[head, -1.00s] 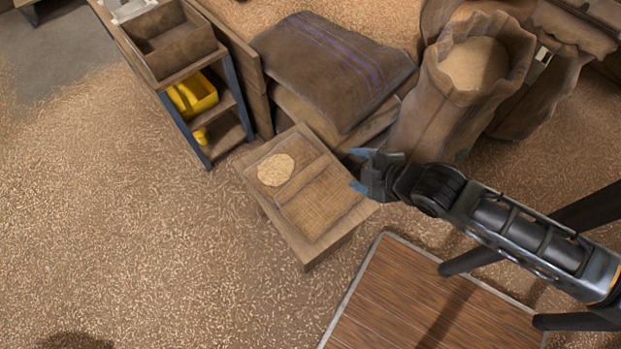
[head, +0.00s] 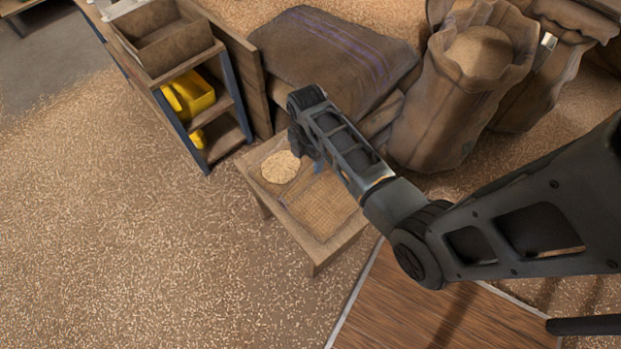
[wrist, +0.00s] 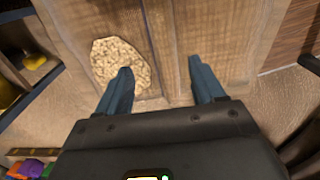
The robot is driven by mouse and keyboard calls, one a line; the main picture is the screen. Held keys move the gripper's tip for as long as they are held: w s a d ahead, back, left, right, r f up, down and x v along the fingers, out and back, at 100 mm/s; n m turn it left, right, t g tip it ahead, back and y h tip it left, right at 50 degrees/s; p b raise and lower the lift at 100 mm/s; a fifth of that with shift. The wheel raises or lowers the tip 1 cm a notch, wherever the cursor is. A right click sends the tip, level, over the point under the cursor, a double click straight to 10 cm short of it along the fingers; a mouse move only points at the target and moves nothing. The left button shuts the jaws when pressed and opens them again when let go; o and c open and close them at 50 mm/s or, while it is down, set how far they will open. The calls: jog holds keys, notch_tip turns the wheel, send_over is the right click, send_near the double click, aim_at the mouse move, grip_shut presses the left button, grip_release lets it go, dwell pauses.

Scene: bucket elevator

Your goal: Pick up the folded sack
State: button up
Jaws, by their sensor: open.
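The folded sack (head: 326,200) is a flat tan woven piece lying on the right part of a low wooden stand (head: 318,254). A pale round patch of grain (head: 280,167) lies on the stand to its left. My gripper (head: 300,182) is over the stand, pointing down, with blue fingers apart and nothing between them. My arm hides part of the sack's upper edge. In the wrist view my gripper (wrist: 160,68) straddles a strip of the wooden top. The grain (wrist: 121,63) is by the left finger. A brown textured surface lies by the right finger; its sack edge is unclear.
A shelf (head: 226,139) with a yellow bin (head: 190,95) stands at left. A stacked grey-brown sack (head: 330,55) is behind the stand. An open grain sack (head: 440,110) stands at right. A wooden platform (head: 420,310) is in front. The left floor is clear.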

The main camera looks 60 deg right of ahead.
aim_at(310, 171)
jog(key=f, duration=0.7)
jog(key=shift+s+b, duration=0.35)
jog(key=shift+b, duration=0.05)
grip_shut()
jog(key=shift+r, duration=0.1)
